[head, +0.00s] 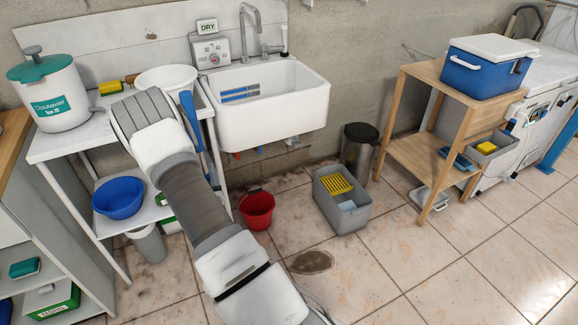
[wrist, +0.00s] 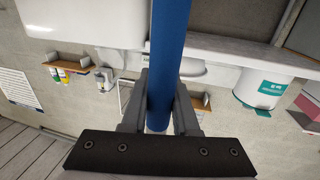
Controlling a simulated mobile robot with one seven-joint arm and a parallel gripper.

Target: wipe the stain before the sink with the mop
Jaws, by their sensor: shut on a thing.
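The mop shows only as a blue pole (wrist: 168,45) in the wrist view, and a blue length of it (head: 191,118) seems to show beside my arm in the head view. Its head is out of sight. My gripper (wrist: 160,98) is shut on this pole, with a finger on each side. In the head view my own arm hides the gripper. The stain (head: 311,262) is a brown oval patch on the tiled floor, in front of the white sink (head: 272,108) and just right of my arm.
A red bucket (head: 257,210) and a grey bucket with a yellow wringer (head: 348,207) stand between sink and stain. A dark bin (head: 359,150) and a wooden shelf (head: 400,110) stand further right. A white table (head: 60,148) is at left. Floor at the front right is clear.

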